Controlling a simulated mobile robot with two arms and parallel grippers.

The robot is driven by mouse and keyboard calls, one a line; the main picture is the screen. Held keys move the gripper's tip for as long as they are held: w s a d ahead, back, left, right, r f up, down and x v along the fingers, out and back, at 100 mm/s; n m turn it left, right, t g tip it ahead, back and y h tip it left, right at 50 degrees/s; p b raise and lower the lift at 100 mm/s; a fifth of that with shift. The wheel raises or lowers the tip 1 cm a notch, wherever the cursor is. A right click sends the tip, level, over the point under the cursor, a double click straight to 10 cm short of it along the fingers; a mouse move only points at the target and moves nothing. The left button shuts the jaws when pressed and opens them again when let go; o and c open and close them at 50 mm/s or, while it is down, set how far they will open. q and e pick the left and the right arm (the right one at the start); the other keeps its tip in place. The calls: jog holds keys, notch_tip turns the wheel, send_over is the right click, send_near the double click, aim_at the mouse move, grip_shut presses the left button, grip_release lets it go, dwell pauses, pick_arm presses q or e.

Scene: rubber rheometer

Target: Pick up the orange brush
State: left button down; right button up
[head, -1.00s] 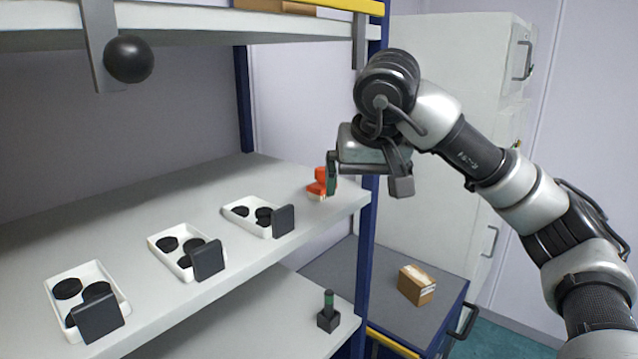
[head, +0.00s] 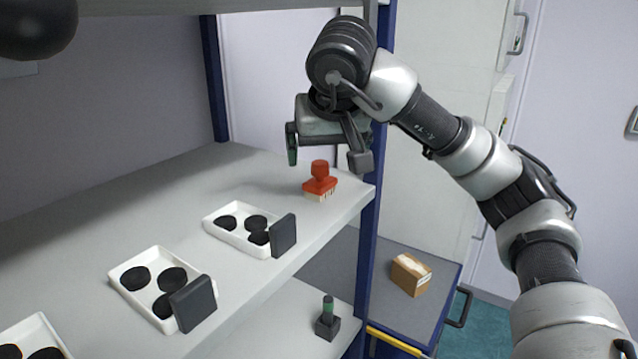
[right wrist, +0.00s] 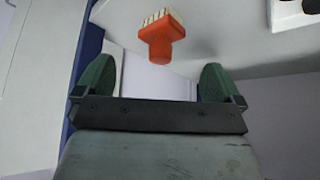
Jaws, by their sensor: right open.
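The orange brush (head: 319,182) stands upright on the grey shelf near its right end, with pale bristles down and a knob handle on top. My right gripper (head: 325,163) is open and empty, just above and around the level of the brush's handle in the head view, apart from it. In the right wrist view the brush (right wrist: 160,36) shows beyond the two green fingertips of the right gripper (right wrist: 156,84), roughly centred between them, with nothing between the fingers. My left gripper is not in view.
White trays (head: 212,227) with black discs and dark square plates line the shelf to the left of the brush. A blue post (head: 368,235) stands at the shelf's right end. A small box (head: 410,274) and a green-handled tool (head: 327,318) sit lower down.

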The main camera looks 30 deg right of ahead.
aim_at(323, 165)
jog(key=shift+w+d+f, duration=0.1)
jog(key=shift+w+f, duration=0.3)
jog(key=shift+f, duration=0.2)
jog(key=shift+w+d+f, duration=0.1)
jog(key=shift+w+f, duration=0.1)
jog(key=shift+f, duration=0.05)
jog(key=shift+w+f, duration=0.1)
jog(key=shift+f, duration=0.1)
jog(key=shift+w+d+f, duration=0.1)
jog(key=shift+f, duration=0.2)
jog(key=p+x, duration=0.1)
jog(key=x, duration=0.2)
jog(key=shift+w, duration=0.1)
jog(key=shift+w+d+f+p, duration=0.2)
jog(key=shift+f+p, duration=0.1)
jog(key=shift+f, duration=0.2)
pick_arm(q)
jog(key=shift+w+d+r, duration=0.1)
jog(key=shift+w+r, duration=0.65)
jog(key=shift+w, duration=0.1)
